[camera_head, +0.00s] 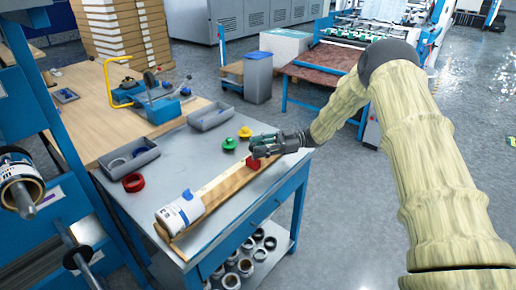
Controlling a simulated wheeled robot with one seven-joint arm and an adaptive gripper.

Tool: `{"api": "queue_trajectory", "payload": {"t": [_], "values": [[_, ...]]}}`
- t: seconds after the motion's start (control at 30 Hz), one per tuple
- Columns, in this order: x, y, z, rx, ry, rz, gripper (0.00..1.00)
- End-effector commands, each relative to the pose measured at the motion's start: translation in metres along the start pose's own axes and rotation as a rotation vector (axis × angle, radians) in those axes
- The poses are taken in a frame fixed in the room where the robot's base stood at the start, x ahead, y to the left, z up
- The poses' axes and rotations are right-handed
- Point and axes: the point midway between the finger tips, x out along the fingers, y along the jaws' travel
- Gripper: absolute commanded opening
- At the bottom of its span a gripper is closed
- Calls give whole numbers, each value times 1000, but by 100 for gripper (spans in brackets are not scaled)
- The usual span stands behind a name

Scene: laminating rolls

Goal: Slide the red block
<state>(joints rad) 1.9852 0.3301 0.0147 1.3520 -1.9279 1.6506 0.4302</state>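The small red block (253,162) sits on a long wooden strip (228,187) on the grey metal table (175,165). It is near the strip's far right end. My gripper (258,152) is right at the block, coming in from the right, and its dark fingers cover part of the block's top. I cannot tell whether the fingers are closed on the block or only beside it. A white roll with a blue mark (180,214) lies at the near left end of the strip.
Green (229,144) and yellow (245,132) knobs stand behind the strip, close to my gripper. A red ring (133,182) and grey trays (128,160) lie at the left and back. The tabletop left of the strip is mostly clear. Several rings fill the lower shelf.

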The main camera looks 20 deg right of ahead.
Motion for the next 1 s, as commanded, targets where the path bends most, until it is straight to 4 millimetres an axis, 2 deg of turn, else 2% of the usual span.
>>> {"api": "queue_trajectory", "payload": {"t": [0.3, 0.47, 1.0], "values": [[0, 0, 0, 0, 0, -1, 36], [-12, 0, 1, 1, -1, 0, 36], [-102, -1, 1, -1, 0, 1, 36]]}}
